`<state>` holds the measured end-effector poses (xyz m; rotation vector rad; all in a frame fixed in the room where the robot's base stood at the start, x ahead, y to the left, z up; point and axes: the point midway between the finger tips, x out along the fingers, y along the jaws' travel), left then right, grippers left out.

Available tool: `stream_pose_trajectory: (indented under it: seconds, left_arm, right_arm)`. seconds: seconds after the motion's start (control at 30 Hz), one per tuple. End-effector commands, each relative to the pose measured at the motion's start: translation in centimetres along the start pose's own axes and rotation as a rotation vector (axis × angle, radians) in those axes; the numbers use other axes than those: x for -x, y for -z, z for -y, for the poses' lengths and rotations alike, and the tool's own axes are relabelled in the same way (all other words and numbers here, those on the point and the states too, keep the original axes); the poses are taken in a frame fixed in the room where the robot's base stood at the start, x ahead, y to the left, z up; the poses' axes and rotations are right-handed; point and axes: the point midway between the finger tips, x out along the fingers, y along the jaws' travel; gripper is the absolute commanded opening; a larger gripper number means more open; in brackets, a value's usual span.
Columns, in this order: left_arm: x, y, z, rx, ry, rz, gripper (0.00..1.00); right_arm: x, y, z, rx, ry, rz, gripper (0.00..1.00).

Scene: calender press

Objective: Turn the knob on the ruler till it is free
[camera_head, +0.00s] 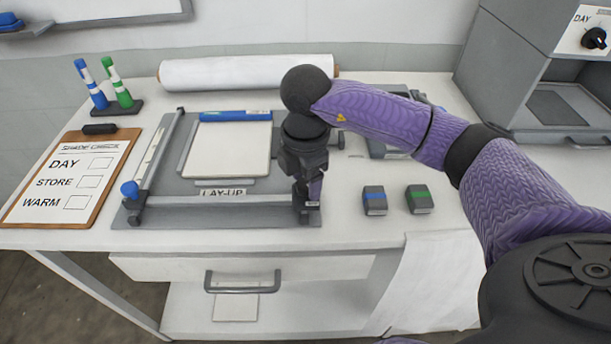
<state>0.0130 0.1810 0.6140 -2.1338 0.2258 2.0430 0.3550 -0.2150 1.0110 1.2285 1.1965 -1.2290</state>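A grey lay-up board (170,216) lies on the table, with a label reading LAY-UP. A ruler (152,158) runs along its left side, and a grey bar (225,200) runs along its front edge. A blue knob (130,189) sits at the front left corner, where ruler and bar meet. My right gripper (306,205) points down over the board's front right corner, at the bar's right end, far from the blue knob. The gripper hides whatever is beneath it. I cannot tell whether its fingers are open or touch anything. My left gripper is not in view.
A white pad with a blue strip (235,148) lies on the board. A clipboard (75,172) and marker stand (125,107) are left. Two small dark blocks (375,200) (419,199) lie right of my gripper. A white roll (235,72) lies behind; a grey machine (530,70) stands back right.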

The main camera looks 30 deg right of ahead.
Motion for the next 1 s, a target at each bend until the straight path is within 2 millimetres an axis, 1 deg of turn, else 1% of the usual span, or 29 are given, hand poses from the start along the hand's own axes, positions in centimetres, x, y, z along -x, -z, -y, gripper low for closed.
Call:
stream_pose_trajectory:
  seconds: [0.03,0.07,0.1,0.17,0.2,0.27,0.3,0.47,0.67,0.87,1.0]
  left_arm:
    - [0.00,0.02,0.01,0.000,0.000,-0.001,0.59]
    - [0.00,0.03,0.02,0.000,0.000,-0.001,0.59]
    - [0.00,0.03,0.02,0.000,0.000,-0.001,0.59]
    - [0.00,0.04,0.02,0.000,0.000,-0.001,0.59]
    - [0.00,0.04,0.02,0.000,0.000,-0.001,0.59]
    - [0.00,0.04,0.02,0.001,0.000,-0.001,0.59]
    - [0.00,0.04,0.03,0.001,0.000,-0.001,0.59]
    - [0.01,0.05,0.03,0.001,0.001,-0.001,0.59]
    - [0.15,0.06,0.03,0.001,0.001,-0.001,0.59]
    - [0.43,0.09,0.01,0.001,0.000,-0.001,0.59]
    - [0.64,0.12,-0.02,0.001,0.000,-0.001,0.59]
  right_arm:
    - [0.01,0.01,0.00,0.000,0.000,0.000,0.52]
    - [0.01,0.01,0.00,0.000,0.000,0.000,0.46]
    - [0.02,0.01,0.00,0.000,0.000,0.000,0.38]
    - [0.02,0.01,0.00,0.000,0.000,0.000,0.25]
    - [0.02,0.01,0.00,0.000,0.000,0.000,0.16]
    - [0.02,0.01,0.00,0.000,0.000,0.000,0.04]
    - [0.03,0.01,0.00,0.000,0.000,0.000,0.00]
    - [0.04,0.01,-0.01,0.005,0.000,0.000,0.00]
    - [0.08,0.01,-0.01,0.059,-0.001,0.000,0.00]
    - [0.14,0.00,-0.01,0.194,-0.001,0.000,0.00]
    - [0.14,0.00,-0.01,0.323,-0.001,0.000,0.00]
